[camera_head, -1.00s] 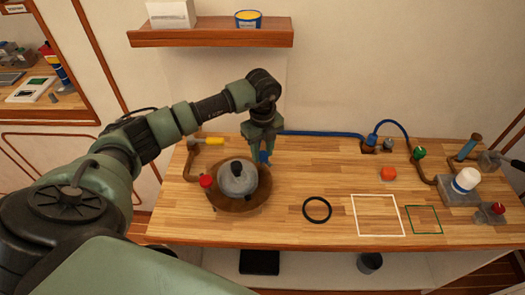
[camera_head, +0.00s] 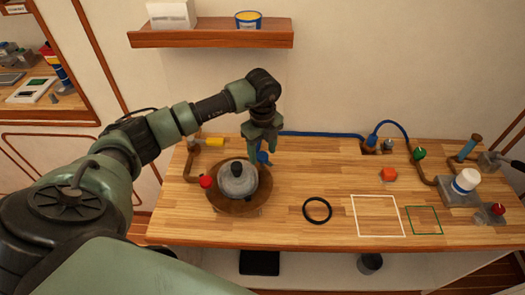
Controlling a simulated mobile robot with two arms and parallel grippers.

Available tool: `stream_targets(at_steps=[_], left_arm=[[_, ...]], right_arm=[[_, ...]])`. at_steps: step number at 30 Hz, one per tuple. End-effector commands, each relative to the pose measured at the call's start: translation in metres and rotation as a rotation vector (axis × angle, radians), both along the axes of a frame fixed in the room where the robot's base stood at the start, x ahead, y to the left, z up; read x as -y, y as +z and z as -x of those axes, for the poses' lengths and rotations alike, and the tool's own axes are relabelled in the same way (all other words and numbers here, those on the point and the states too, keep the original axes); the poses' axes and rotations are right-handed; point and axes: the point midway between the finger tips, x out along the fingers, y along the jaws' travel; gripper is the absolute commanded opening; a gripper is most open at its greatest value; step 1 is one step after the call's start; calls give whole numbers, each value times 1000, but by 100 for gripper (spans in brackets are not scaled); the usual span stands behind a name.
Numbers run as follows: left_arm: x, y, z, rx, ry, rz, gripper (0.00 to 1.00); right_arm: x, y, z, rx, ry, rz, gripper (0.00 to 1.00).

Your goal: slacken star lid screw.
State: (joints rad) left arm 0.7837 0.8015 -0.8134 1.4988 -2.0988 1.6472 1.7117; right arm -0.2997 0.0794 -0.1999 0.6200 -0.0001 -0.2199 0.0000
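A round grey vessel with a lid (camera_head: 238,184) stands on a brown round base (camera_head: 226,205) at the left of the bench. A black knob (camera_head: 237,169) sits on top of the lid; its star shape is too small to make out. My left gripper (camera_head: 263,156) points down just behind and right of the vessel, at a small blue part (camera_head: 263,158). I cannot tell whether its fingers are closed on that part, or whether the part belongs to the vessel. My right gripper is not in view.
A red knob (camera_head: 206,181) on a brown pipe is close left of the vessel. A blue hose (camera_head: 320,134) runs along the wall. The bench's middle is mostly clear.

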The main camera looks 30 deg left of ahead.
Motion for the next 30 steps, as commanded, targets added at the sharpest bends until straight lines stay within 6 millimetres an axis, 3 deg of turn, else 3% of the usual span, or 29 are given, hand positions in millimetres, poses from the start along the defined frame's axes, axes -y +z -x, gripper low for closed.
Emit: stream_targets(at_steps=[8, 21, 30], left_arm=[[1, 8, 0, 2, -2, 2, 55], [0, 72, 0, 1, -1, 0, 55], [0, 78, 1, -1, 0, 1, 55]], right_arm=[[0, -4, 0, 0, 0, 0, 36], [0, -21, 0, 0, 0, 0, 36], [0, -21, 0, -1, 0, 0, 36]])
